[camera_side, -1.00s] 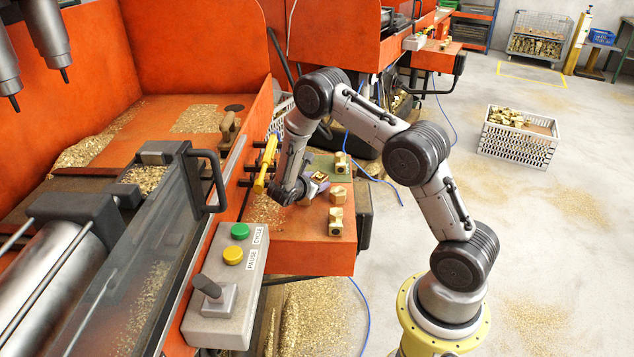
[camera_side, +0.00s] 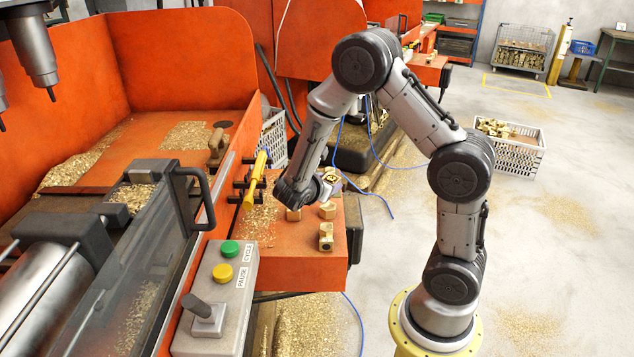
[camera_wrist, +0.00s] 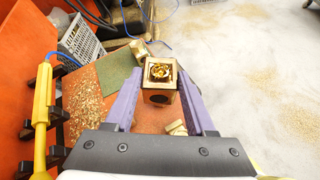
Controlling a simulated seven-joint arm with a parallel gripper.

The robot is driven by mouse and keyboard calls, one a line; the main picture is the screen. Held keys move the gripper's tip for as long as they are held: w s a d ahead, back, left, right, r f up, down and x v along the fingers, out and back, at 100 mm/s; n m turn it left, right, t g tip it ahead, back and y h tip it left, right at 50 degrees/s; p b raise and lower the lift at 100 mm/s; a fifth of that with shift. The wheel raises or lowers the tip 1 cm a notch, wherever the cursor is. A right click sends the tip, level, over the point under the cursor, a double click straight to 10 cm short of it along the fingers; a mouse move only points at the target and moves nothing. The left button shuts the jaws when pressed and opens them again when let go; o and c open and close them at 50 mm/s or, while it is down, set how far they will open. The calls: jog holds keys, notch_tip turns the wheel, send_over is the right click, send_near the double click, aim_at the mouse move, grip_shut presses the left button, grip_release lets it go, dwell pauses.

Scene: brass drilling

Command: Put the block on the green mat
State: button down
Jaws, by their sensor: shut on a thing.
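My gripper (camera_wrist: 160,88) has purple fingers and is shut on a brass block (camera_wrist: 160,72), one finger on each side. The block is upright, with a round opening in its top and a dark hole in its near face. It also shows in the side view (camera_side: 331,175) at the end of my arm, above the orange table. The green mat (camera_wrist: 115,78) lies on the table, left of and beyond the held block in the wrist view. In the side view I cannot make the mat out behind my arm.
Other brass blocks stand on the orange table (camera_side: 285,248), including one in front (camera_side: 326,238) and one behind it (camera_side: 327,210). Another block (camera_wrist: 138,48) is by the mat's far edge. A yellow-handled tool (camera_wrist: 42,110) is at the left. A white crate (camera_wrist: 80,40) stands beyond.

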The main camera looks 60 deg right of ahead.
jog(key=shift+s+a+r, duration=0.35)
jog(key=shift+s, duration=0.15)
jog(key=shift+s+a+r, duration=0.3)
jog(key=shift+s+a, duration=0.05)
jog(key=shift+s, duration=0.15)
jog(key=shift+w+a+f+n, duration=0.1)
jog(key=shift+a+n, duration=0.05)
jog(key=shift+n, duration=0.15)
jog(key=w+d+r+n+t+y, duration=0.2)
jog(key=w+d+n+t, duration=0.3)
jog(key=w+d+n, duration=0.3)
jog(key=shift+m, duration=0.7)
jog(key=w+d+f, duration=0.4)
jog(key=f, duration=0.1)
jog(key=w+d+f, duration=0.5)
jog(key=shift+w+d, duration=0.15)
jog(key=shift+d, duration=0.05)
jog(key=shift+w+f, duration=0.15)
jog(key=shift+f, duration=1.55)
jog(key=shift+f, duration=0.15)
